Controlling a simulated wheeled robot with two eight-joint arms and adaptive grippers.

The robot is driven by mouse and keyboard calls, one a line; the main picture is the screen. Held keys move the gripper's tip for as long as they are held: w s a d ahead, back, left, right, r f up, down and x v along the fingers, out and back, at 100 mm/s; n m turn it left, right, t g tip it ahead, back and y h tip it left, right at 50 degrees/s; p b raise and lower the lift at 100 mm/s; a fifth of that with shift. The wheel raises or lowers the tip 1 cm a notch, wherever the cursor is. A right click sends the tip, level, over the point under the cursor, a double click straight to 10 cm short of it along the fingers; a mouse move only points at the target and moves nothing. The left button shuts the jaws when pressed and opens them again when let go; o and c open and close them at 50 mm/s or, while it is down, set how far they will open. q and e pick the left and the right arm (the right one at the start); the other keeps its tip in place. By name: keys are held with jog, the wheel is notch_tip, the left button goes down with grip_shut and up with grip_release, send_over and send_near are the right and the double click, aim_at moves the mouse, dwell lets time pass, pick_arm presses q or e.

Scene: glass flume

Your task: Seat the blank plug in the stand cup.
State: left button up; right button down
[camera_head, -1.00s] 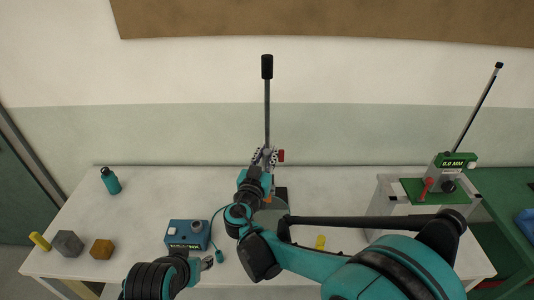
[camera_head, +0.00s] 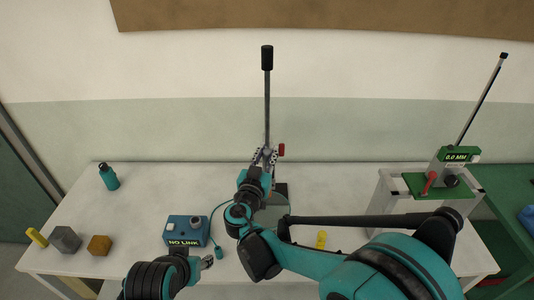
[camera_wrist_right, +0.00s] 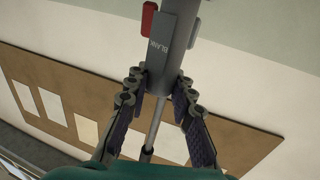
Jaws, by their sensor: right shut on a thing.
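The blank plug (camera_wrist_right: 170,35) is a grey cylinder with the word BLANK on its side and a red tab (camera_wrist_right: 149,18). A thin rod runs from it, and in the head view the rod (camera_head: 267,105) rises nearly upright to a black end. My right gripper (camera_head: 265,158) is shut on the plug, with its fingers on both sides in the right wrist view (camera_wrist_right: 160,88). My left gripper (camera_head: 207,262) is low, near the table's front; its jaws are too small to read. I cannot make out the stand cup; my right arm hides part of the table's middle.
A blue box (camera_head: 186,231) reading NO LINK has a cable to a small plug (camera_head: 219,253). A bottle (camera_head: 108,177), grey block (camera_head: 65,240) and orange block (camera_head: 99,245) are left. A green gauge (camera_head: 460,154) reading 0.0 MM stands right.

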jog(key=shift+f, duration=0.2)
jog(key=c, duration=1.2)
grip_release()
jog(key=shift+r, duration=0.1)
jog(key=shift+s, duration=0.1)
jog(key=v, duration=1.2)
